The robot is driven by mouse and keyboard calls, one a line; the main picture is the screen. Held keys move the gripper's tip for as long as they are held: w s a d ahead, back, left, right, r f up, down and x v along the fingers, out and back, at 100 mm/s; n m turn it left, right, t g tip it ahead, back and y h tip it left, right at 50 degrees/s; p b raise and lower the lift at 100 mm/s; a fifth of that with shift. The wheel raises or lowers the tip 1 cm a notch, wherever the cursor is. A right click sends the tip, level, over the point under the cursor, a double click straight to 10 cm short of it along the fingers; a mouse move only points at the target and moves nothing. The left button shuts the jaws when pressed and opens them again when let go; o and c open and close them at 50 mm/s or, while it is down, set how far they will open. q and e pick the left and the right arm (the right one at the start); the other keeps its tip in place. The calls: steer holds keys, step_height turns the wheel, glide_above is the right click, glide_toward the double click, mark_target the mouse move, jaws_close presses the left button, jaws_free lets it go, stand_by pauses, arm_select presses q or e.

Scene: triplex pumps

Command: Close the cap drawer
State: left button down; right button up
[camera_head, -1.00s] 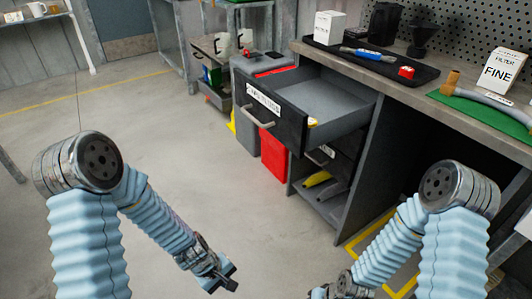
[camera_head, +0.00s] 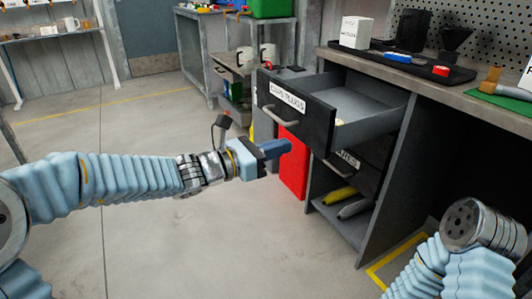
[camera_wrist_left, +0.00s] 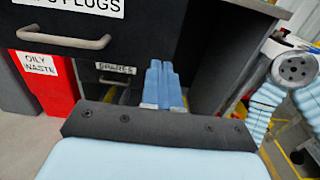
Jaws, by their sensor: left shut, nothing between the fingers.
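The cap drawer (camera_head: 296,112), dark-fronted with a label that reads like "CAPS PLUGS", is pulled well out of the workbench. Its metal handle (camera_head: 281,124) is on the front; the handle also shows in the left wrist view (camera_wrist_left: 64,41). My left gripper (camera_head: 288,147) is shut and empty, its blue fingers just below the drawer front's lower edge in the head view, apart from the handle. In the left wrist view the fingers (camera_wrist_left: 162,84) point toward the area beneath the drawer. My right gripper is out of view; only part of my right arm shows.
A red oily-waste bin (camera_head: 293,165) stands behind and below the open drawer. The bench top (camera_head: 400,75) holds a box, a black tray and tools. The floor at left is clear.

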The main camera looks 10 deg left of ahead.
mark_target(319, 135)
arm_select(q)
steer(key=x, duration=0.8)
steer(key=shift+w+d, duration=0.1)
